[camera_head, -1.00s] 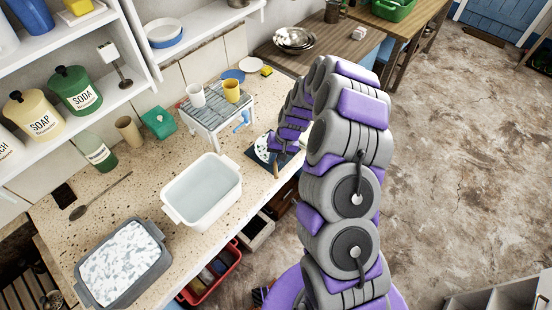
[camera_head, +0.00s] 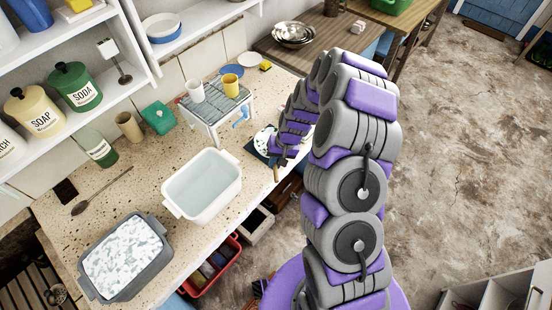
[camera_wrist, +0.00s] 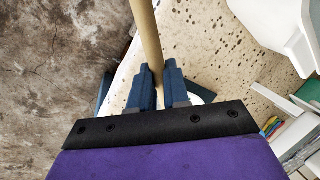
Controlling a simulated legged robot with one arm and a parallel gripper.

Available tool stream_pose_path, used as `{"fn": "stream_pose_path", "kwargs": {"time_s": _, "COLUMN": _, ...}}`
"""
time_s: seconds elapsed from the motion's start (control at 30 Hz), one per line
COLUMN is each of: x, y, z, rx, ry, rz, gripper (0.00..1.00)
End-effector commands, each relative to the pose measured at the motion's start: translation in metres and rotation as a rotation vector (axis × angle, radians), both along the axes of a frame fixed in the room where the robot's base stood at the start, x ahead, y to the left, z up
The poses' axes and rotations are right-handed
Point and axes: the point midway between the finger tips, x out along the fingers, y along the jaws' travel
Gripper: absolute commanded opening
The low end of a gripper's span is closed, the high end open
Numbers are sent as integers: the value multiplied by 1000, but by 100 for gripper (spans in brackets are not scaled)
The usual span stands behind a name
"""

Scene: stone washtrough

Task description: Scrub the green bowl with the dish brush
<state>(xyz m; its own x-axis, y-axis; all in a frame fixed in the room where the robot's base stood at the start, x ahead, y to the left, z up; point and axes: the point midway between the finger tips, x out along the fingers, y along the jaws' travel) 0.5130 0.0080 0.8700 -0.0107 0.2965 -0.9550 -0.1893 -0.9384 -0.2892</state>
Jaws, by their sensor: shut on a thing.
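My gripper (camera_head: 283,152) is at the counter's right part, partly hidden by my own arm. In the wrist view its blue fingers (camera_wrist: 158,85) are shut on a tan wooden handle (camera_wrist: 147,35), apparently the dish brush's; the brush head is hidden. The handle also shows below the gripper in the head view (camera_head: 276,173). Beside the gripper, a round, white, foamy-looking patch (camera_head: 263,138) lies on a dark mat (camera_head: 254,153). It may be the green bowl with suds, but green is not clear, and I cannot tell whether the brush touches it.
A white basin (camera_head: 203,213) stands mid-counter, and a grey tub of suds (camera_head: 97,292) stands front left. A small rack (camera_head: 211,112) carries a white cup (camera_head: 195,91) and a yellow cup (camera_head: 231,85). A red crate (camera_head: 231,262) is below the counter.

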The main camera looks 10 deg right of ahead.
Motion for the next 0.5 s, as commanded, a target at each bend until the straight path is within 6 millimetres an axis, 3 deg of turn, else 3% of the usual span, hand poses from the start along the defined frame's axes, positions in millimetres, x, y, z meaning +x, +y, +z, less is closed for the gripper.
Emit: {"fn": "stream_pose_path", "kwargs": {"time_s": 0.5, "x": 21, "y": -3, "z": 0, "rx": 0, "ry": -1, "rz": 0, "gripper": 0}}
